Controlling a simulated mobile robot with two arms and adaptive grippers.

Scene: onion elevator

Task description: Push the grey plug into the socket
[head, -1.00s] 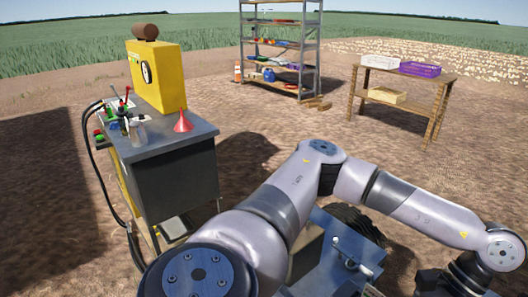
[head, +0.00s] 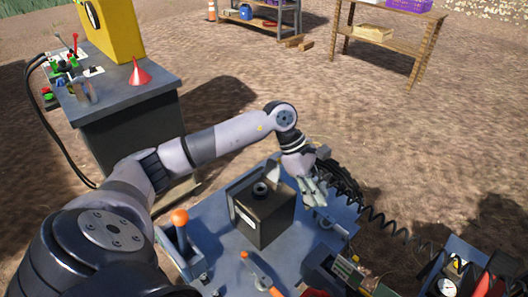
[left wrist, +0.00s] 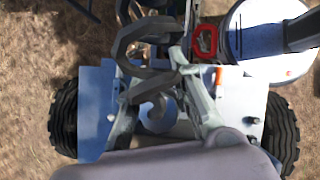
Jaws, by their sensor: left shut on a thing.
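My left gripper (head: 313,190) is beside the right of the dark box on the blue deck, with its fingers pointing down. It is shut on the grey plug, which its fingers mostly hide; a dark coiled cable (head: 385,220) runs from there to the lower right. In the left wrist view, the gripper (left wrist: 165,95) shows its two fingers close around a dark grey piece, with thick dark coils beyond. I cannot make out the socket for certain. My right gripper is not in view.
The dark box (head: 263,215) with a round top fitting stands on the blue deck (head: 215,245). An orange-knobbed lever (head: 181,225) stands at its left. A gauge (head: 447,288) is at lower right. Open ground lies beyond.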

